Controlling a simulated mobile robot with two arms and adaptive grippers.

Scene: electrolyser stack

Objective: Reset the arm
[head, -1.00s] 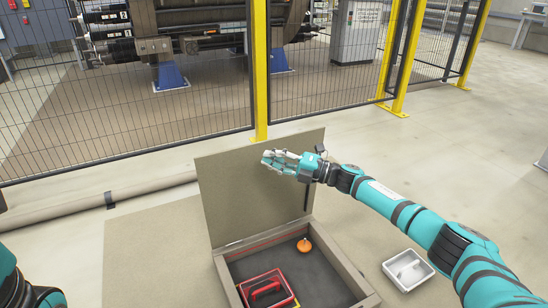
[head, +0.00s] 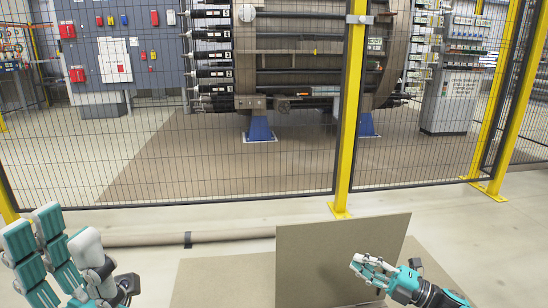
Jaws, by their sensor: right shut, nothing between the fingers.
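My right gripper (head: 358,265) is at the lower right of the head view, teal and pale grey, with its fingers shut and empty. It is in front of the raised tan lid panel (head: 310,262); I cannot tell whether it touches the panel. My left gripper (head: 66,232) is large at the lower left, with its fingers pointing up and spread, and nothing visible between them. The inside of the box below the lid is out of view.
A mesh fence (head: 255,170) with yellow posts (head: 348,130) stands beyond the lid. Behind it are the large stack (head: 300,60) and a grey cabinet (head: 448,95).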

